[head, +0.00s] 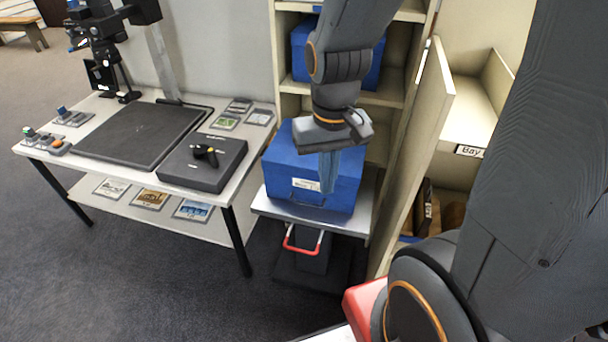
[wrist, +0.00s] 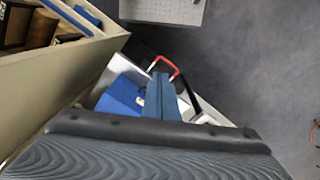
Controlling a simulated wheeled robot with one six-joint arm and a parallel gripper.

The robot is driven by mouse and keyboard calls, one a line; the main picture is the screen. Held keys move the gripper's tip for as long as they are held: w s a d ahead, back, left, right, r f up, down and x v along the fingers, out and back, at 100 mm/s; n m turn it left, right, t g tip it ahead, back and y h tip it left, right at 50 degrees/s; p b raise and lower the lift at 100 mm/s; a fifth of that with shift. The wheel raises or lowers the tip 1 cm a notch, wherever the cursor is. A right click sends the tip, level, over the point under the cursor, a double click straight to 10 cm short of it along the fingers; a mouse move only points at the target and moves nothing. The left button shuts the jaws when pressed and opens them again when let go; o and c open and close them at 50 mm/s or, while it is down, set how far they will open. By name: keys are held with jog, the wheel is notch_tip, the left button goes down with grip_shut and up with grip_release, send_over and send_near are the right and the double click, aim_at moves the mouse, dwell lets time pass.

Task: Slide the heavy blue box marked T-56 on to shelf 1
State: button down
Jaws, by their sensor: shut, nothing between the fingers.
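A blue box (head: 285,165) with a white label on its front sits on a grey metal platform (head: 275,208) in front of the shelf unit. The label's writing is too small to read. My gripper (head: 327,188) points down with its bluish fingers shut and empty, at the right part of the box's front. I cannot tell whether the fingers touch the box. In the wrist view the shut fingers (wrist: 161,90) cover part of the blue box (wrist: 119,96). The shelf unit (head: 399,92) stands behind; my arm hides part of it.
Another blue box (head: 301,55) stands on a shelf above. The platform's cart has a red handle (head: 303,249). A table (head: 235,178) with a black pad and a dark case stands left. A cream panel (head: 425,135) and a bay marked "Bay" (head: 470,151) are right. Carpet at front left is clear.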

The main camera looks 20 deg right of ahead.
jog(key=w+f+m+p, duration=0.2)
jog(key=w+f+m, duration=0.1)
jog(key=w, duration=0.4)
jog(key=m+p, duration=0.3)
jog(key=p, duration=0.2)
send_near(302, 191)
jog(key=s+f, duration=0.1)
jog(key=f, duration=0.1)
jog(key=s+f, duration=0.1)
jog(key=f, duration=0.1)
jog(key=s+a+f, duration=0.1)
jog(key=f, duration=0.1)
jog(key=shift+f, duration=0.25)
jog(key=shift+w+d, duration=0.45)
jog(key=shift+w, duration=0.25)
